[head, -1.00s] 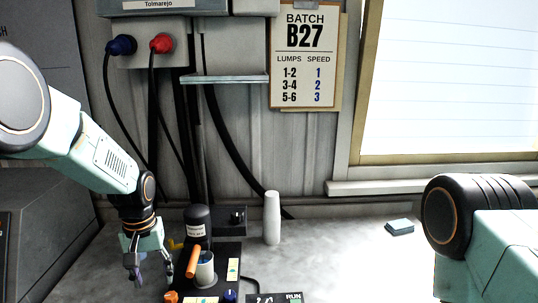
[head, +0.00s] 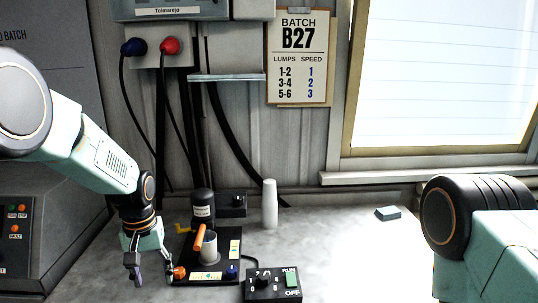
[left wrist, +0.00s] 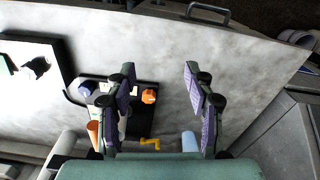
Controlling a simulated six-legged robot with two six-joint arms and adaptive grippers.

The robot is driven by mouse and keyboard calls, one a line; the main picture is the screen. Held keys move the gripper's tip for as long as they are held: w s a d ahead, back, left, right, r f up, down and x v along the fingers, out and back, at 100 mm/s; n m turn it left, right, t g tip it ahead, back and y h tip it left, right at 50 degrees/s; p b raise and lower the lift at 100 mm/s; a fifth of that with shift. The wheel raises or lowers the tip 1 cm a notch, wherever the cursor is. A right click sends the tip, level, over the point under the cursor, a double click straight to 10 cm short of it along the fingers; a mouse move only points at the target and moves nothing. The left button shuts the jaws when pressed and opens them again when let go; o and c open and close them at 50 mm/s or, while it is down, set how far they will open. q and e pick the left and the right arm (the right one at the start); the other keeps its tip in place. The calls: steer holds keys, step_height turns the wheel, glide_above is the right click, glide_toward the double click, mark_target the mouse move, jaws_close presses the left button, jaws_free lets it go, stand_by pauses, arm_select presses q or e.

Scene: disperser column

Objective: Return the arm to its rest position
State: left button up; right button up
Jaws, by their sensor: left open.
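My left gripper (head: 150,277) is open and empty, pointing down beside the front left of the disperser stand. Its two purple-lined fingers stand apart in the left wrist view (left wrist: 160,80), with the bench below them. The disperser (head: 202,203) has a dark motor, an orange handle (head: 199,238) and a grey cup (head: 210,248) on a black base. An orange knob (head: 180,273) sits close to the right finger in the head view; I cannot tell whether they touch. It lies between the fingers in the left wrist view (left wrist: 149,96). My right gripper is out of view.
A control box (head: 272,286) marked RUN and OFF stands right of the disperser, with a cable. A grey cabinet (head: 60,110) is at left. The bench's middle right is clear.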

arm_select(q)
steer(key=s+d+f+m+t+b, duration=0.15)
steer(key=s+f, duration=0.25)
steer(key=f, duration=0.5)
steer(key=s+d+f+t+b, duration=0.1)
steer(key=s+f+t+b, duration=0.25)
steer(key=f, duration=0.55)
steer(key=s+f+g+b, duration=0.2)
steer(key=s+f+b, duration=0.3)
steer(key=s+f, duration=0.4)
steer(key=s+f+g+b, duration=0.3)
steer(key=s+f+b, duration=0.3)
steer(key=s, duration=1.5)
step_height(320, 180, down, 3)
steer(key=shift+s+d+r+m, duration=0.1)
steer(key=shift+s+d+m, duration=0.2)
steer(key=shift+d+m, duration=0.1)
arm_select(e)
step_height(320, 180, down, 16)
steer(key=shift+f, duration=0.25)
arm_select(q)
steer(key=shift+s, duration=0.1)
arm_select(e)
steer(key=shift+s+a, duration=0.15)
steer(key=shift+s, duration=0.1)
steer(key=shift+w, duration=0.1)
